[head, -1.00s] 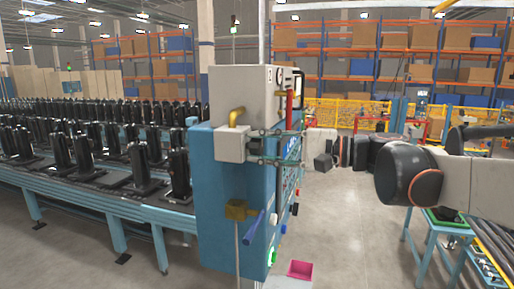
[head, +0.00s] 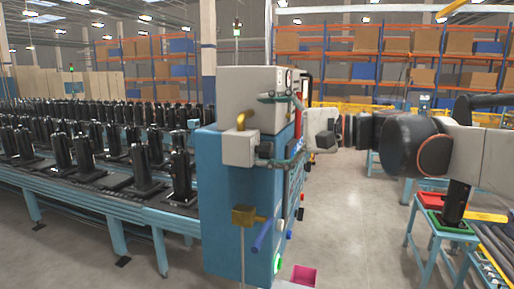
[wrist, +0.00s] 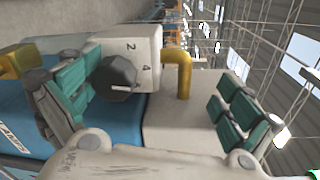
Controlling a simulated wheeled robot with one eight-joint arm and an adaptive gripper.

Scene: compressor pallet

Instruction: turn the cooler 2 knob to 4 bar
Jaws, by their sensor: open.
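A black round knob (wrist: 118,78) with a white pointer mark sits on a white box (wrist: 135,48) in the wrist view. The numbers 2 and 4 show beside it. The mark points to the right of the picture, a little below the 4. In the head view my gripper (head: 265,130) is at the box's right side.
The box is fixed to a blue cabinet (head: 225,200) with a blue lever (head: 263,235) lower down. A conveyor (head: 95,180) with several black units stands left. Open floor lies right of the cabinet.

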